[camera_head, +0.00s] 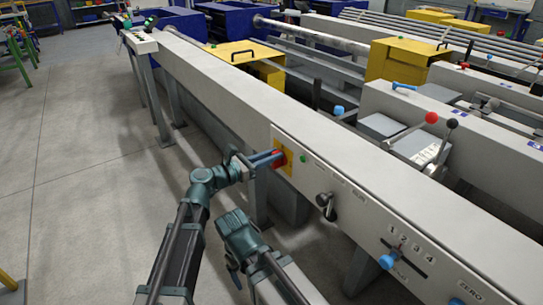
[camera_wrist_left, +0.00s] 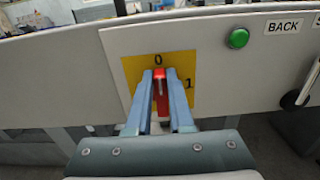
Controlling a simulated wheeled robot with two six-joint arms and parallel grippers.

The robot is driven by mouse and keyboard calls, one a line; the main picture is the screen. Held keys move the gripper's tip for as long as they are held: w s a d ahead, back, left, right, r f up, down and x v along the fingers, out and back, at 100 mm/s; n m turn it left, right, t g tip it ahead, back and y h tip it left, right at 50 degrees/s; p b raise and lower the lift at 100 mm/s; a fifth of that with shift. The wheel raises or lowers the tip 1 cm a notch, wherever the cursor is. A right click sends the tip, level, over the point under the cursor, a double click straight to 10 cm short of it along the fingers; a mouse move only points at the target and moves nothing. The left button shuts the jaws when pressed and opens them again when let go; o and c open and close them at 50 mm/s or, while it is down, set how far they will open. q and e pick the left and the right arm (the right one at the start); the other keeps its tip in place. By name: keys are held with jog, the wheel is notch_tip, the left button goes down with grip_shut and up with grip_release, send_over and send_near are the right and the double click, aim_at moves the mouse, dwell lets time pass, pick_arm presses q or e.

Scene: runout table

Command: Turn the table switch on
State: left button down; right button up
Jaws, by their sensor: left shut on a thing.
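The table switch is a red handle (camera_head: 279,157) on a yellow plate (camera_wrist_left: 133,72), on the side of the long grey beam. In the left wrist view the red handle (camera_wrist_left: 159,82) stands upright, pointing at the 0 on top; the 1 is at the plate's right. My left gripper (camera_head: 275,158) is shut on the red handle, its two blue fingers (camera_wrist_left: 160,76) on either side of it. They hide part of the plate. My right gripper (camera_head: 235,270) hangs low, left of the beam and away from the switch; its fingers are too unclear to judge.
A green button (camera_wrist_left: 238,38) sits right of the switch, beside a BACK label. A black lever (camera_head: 326,204) and a blue knob (camera_head: 387,262) in a numbered slot are further along the panel. Open floor (camera_head: 90,200) lies to the left.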

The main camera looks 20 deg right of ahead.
aim_at(287, 160)
pick_arm(q)
jog(key=m, duration=0.3)
jog(key=s+m, duration=0.1)
jog(key=m, duration=0.1)
jog(key=f+m, duration=0.1)
jog(key=m, duration=0.2)
jog(key=shift+s+d+m+b, duration=0.25)
jog(key=shift+s+m+b, duration=0.05)
jog(key=shift+s+b, duration=0.1)
jog(key=m, duration=0.3)
jog(key=m+b, duration=0.1)
jog(key=shift+s+d+f, duration=0.1)
jog(key=shift+s+f, duration=0.15)
jog(key=shift+f, duration=0.15)
jog(key=shift+s+f+m+b, duration=0.1)
jog(key=shift+f+m+b, duration=0.15)
jog(key=shift+m, duration=1)
jog(key=shift+f+m+b, duration=0.15)
jog(key=shift+f+m, duration=0.05)
jog(key=shift+m, duration=1.05)
jog(key=c, duration=0.8)
grip_release()
